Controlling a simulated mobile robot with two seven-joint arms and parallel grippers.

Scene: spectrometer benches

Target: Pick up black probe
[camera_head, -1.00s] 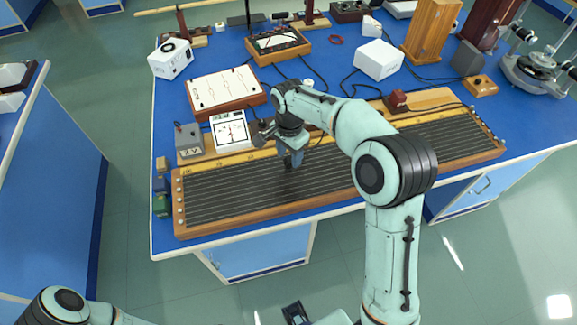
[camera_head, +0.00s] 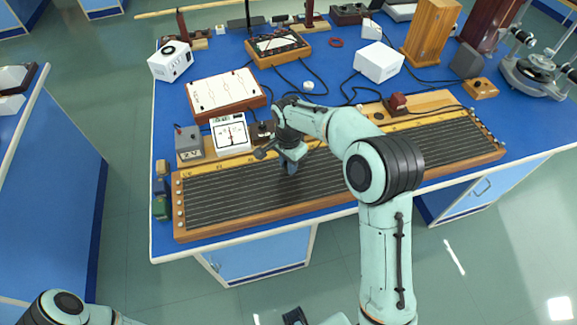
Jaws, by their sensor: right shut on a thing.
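My right gripper (camera_head: 291,167) is over the long wooden board with parallel wires (camera_head: 420,143), left of the board's middle. Its jaws are shut on a small dark thing, which I take to be the black probe. The probe is almost wholly hidden by the fingers and wrist. I cannot tell whether its tip touches the wires. My left gripper is out of view; only a part of my left arm shows at the bottom left.
A white-faced meter (camera_head: 230,134) and a grey 2 V box (camera_head: 188,143) stand at the board's back left. A dark red block (camera_head: 397,104) sits on its back edge. Black cables cross the blue bench (camera_head: 330,62) behind.

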